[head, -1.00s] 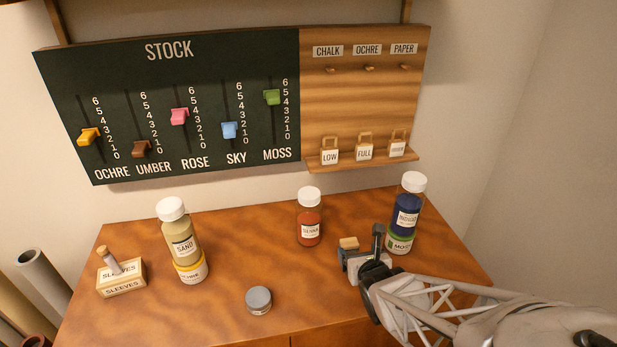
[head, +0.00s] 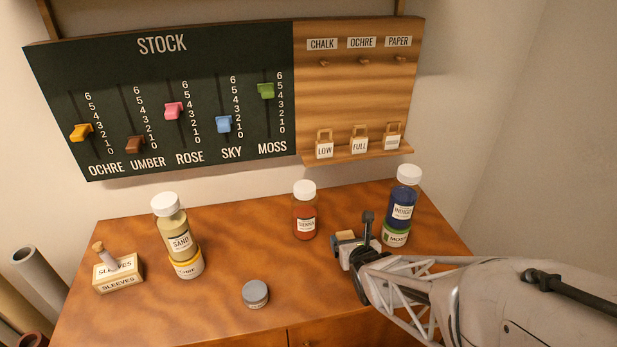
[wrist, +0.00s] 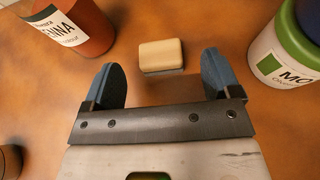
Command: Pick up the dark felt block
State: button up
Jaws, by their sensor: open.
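The felt block (wrist: 161,55) has a pale tan top and a thin dark grey layer beneath. In the wrist view it lies on the table just beyond my gripper (wrist: 160,78), centred between the two blue fingers. The fingers are open, with a gap on each side of the block. In the head view only the block's tan top (head: 345,234) shows clearly, beside my gripper (head: 354,238). The fingers hide part of it there. I see no contact with the block.
A red sienna bottle (head: 305,215) stands left of the block. A blue indigo bottle (head: 402,205) stands on a green moss jar (head: 396,235), close on the right. A grey lidded pot (head: 255,294) stands at the front. The table's front middle is mostly clear.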

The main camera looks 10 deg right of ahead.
aim_at(345, 233)
jog(key=shift+x, duration=2.2)
jog(key=c, duration=1)
jog(key=shift+r, duration=0.1)
jog(key=shift+r, duration=0.45)
jog(key=shift+s+a+r, duration=0.1)
jog(key=shift+s+r, duration=0.1)
jog(key=shift+r, duration=0.4)
jog(key=shift+s+r, duration=0.2)
jog(key=shift+r, duration=0.4)
jog(key=s, duration=0.5)
jog(key=s+a+r, duration=0.1)
jog(key=s, duration=0.9)
jog(key=shift+s+a+r, duration=0.1)
jog(key=shift+a+r, duration=0.1)
jog(key=shift+a, duration=0.15)
